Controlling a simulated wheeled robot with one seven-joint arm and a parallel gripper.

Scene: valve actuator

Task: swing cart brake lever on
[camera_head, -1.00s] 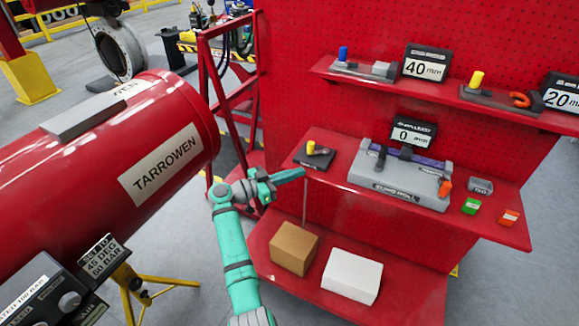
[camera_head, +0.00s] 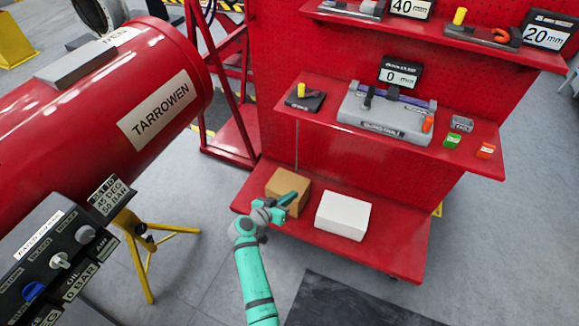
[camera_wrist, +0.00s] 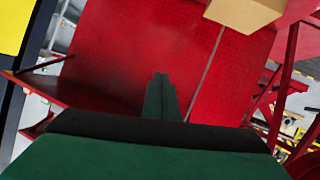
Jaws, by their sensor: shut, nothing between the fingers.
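The red cart (camera_head: 330,240) with a pegboard back and shelves stands at the right in the head view. I cannot make out its brake lever in either view. A small dark fitting sits under the bottom shelf's front right corner, too small to tell what it is. My gripper (camera_head: 290,197) is shut and empty, in front of the cardboard box on the bottom shelf. In the wrist view its closed fingers (camera_wrist: 160,85) point toward a red panel of the cart; I see no contact.
A cardboard box (camera_head: 273,188) and a white box (camera_head: 343,215) sit on the bottom shelf. A grey gauge fixture (camera_head: 385,115) stands on the middle shelf. A red TARROWEN cylinder (camera_head: 110,85) and a control box (camera_head: 60,255) are at left.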

